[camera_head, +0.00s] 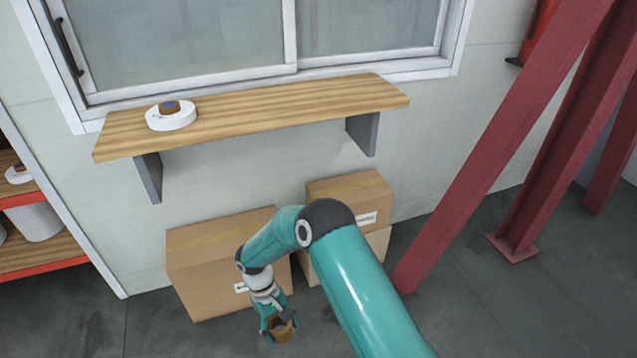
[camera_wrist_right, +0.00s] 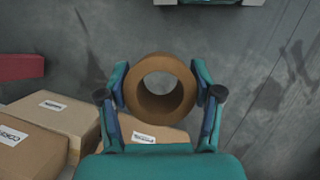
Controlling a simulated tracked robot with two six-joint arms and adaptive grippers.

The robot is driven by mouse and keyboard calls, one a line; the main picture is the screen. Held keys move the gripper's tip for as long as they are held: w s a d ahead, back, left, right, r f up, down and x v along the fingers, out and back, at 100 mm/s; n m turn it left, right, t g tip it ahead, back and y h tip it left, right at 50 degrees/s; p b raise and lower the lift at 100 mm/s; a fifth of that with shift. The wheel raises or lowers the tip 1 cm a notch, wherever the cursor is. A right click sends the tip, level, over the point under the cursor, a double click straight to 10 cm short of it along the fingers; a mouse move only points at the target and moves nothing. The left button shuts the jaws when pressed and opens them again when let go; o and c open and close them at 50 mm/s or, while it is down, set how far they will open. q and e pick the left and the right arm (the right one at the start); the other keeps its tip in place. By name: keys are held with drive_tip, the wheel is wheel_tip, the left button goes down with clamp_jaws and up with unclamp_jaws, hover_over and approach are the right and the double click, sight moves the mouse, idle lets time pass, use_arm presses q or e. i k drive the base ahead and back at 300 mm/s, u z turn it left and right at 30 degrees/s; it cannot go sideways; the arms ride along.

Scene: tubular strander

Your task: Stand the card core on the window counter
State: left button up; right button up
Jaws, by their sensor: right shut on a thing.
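The card core is a short brown cardboard tube (camera_head: 283,330), also seen end-on in the right wrist view (camera_wrist_right: 160,66) with its round hole facing the camera. My right gripper (camera_head: 279,321) is shut on it; in the right wrist view its two fingers (camera_wrist_right: 160,92) press on opposite sides of the tube. It holds the core low, in front of the cardboard boxes and below counter height. The window counter (camera_head: 270,108) is a wooden shelf under the window, further back and higher. My left gripper is not in view.
Cardboard boxes (camera_head: 208,288) stand below. Red steel beams (camera_head: 500,150) rise at right, and a shelf rack (camera_head: 45,262) stands at left.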

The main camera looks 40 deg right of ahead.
sight(300, 106)
drive_tip(key=z, duration=0.45)
drive_tip(key=i, duration=1.05)
drive_tip(key=u, duration=0.1)
drive_tip(key=k, duration=0.95)
drive_tip(key=z, duration=0.15)
drive_tip(key=i, duration=0.45)
drive_tip(key=z, duration=0.05)
